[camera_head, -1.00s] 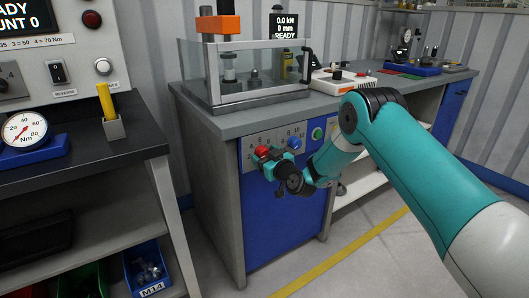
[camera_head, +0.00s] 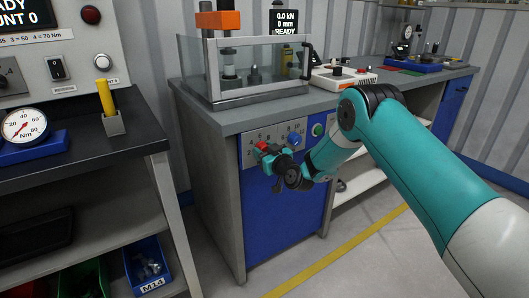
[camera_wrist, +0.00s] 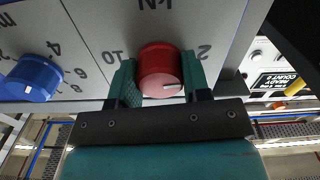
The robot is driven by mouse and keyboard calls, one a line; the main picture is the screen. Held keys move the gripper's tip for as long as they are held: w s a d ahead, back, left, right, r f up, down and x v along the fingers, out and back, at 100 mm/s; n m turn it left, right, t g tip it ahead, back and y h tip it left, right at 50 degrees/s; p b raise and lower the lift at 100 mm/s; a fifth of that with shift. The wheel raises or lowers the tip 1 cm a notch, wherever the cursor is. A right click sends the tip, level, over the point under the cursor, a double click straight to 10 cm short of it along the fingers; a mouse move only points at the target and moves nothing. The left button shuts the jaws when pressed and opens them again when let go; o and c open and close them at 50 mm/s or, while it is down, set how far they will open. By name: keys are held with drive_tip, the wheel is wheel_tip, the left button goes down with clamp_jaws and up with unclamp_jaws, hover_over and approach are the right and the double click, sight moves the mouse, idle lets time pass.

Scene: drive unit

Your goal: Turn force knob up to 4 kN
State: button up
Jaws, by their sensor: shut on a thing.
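The red force knob (camera_wrist: 160,70) sits on the grey control panel (camera_wrist: 85,20) between the numbers 10 and 2, with "kN" printed by it. In the wrist view the panel's lettering is upside down. A short white mark shows on the knob's face, toward its right side. My gripper (camera_wrist: 159,78) is shut on the knob, one teal finger on each side. In the head view the red knob (camera_head: 263,146) shows small, partly covered by my gripper (camera_head: 267,152). The display (camera_head: 285,21) reads 0.0 kN, 0 mm, READY.
A blue knob (camera_head: 295,140) with its own scale sits beside the red one, and a green button (camera_head: 318,130) is further right. A glass-walled press enclosure (camera_head: 255,72) stands on the bench above. A dark bench (camera_head: 75,130) stands at the left.

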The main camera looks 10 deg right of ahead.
drive_tip(key=m+b, duration=0.1)
drive_tip(key=m, duration=0.3)
drive_tip(key=shift+m, duration=2.6)
drive_tip(key=o, duration=0.9)
drive_tip(key=shift+s, duration=0.1)
